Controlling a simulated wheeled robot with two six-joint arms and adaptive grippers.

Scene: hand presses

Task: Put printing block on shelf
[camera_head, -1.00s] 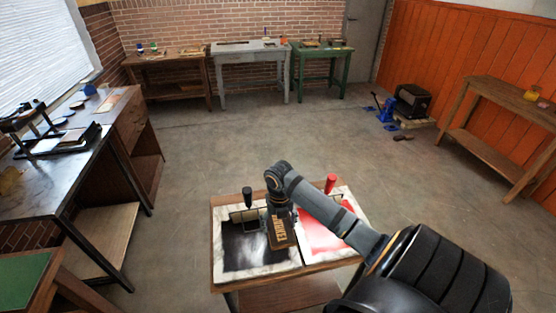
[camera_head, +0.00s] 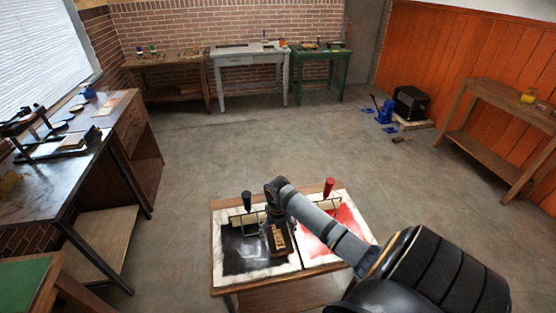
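The printing block (camera_head: 279,240), brown with pale raised letters, is over the black inked slab (camera_head: 240,250) on the small table; I cannot tell whether it touches the slab. My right arm comes in from the right and bends down above it. My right gripper (camera_head: 275,223) is at the block's far end, dark against the black ink, with its fingers largely hidden. Whether it is shut on the block does not show. My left gripper is out of view. A wooden stand with a lower shelf (camera_head: 480,155) stands at the right wall.
A black-handled roller (camera_head: 247,202) and a red-handled roller (camera_head: 328,188) stand on the slabs beside my arm. A red inked slab (camera_head: 345,222) lies at right. Worktables line the left and back walls. A black box (camera_head: 411,103) sits on the floor. The middle floor is clear.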

